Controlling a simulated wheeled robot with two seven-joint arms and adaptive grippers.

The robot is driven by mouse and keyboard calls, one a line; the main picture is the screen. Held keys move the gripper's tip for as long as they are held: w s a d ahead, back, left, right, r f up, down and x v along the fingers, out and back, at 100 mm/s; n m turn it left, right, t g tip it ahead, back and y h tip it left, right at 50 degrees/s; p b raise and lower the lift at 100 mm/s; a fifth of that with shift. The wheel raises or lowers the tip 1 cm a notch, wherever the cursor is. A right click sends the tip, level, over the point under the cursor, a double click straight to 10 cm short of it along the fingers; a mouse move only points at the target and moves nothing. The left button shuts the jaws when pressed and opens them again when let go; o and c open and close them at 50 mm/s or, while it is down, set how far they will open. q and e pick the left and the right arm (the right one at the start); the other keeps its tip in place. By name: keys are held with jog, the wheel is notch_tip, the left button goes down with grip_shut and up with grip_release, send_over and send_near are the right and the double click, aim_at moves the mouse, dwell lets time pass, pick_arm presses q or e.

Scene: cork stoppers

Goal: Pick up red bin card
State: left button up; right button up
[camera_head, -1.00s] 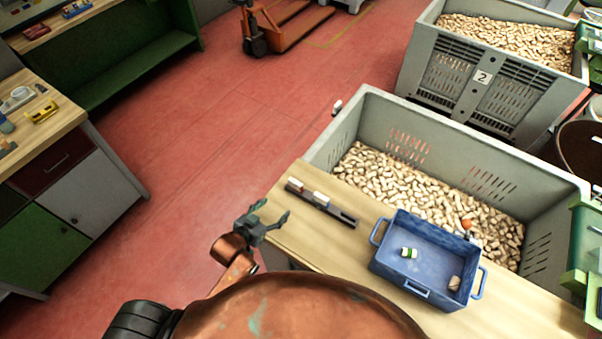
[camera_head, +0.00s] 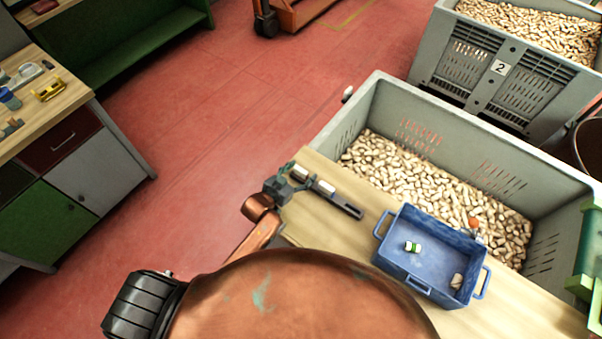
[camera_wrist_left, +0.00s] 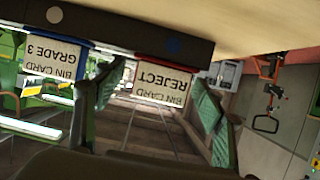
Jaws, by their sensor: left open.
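The red bin card (camera_wrist_left: 163,85) has a red edge and reads REJECT, upside down in the left wrist view. It sits in a dark slotted holder (camera_wrist_left: 110,28), which also shows in the head view (camera_head: 347,206) at the table's left end. A blue-edged card (camera_wrist_left: 48,62) reading GRADE 3 is beside it. My left gripper (camera_head: 297,180) is at the holder's left end, partly covering it. In the left wrist view its green-padded fingers (camera_wrist_left: 152,105) are open, one on either side of the red card, with no clear grip. My right gripper is not in view.
A blue tray (camera_head: 392,262) with a green-and-white item (camera_head: 412,247) stands right of the holder on the wooden table. Behind is a large grey crate (camera_head: 400,100) of corks (camera_head: 400,170). Red floor lies open to the left.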

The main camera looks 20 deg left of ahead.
pick_arm(q)
jog(key=shift+c, duration=0.4)
jog(key=c, duration=1)
jog(key=shift+r, duration=0.1)
jog(key=shift+c, duration=0.2)
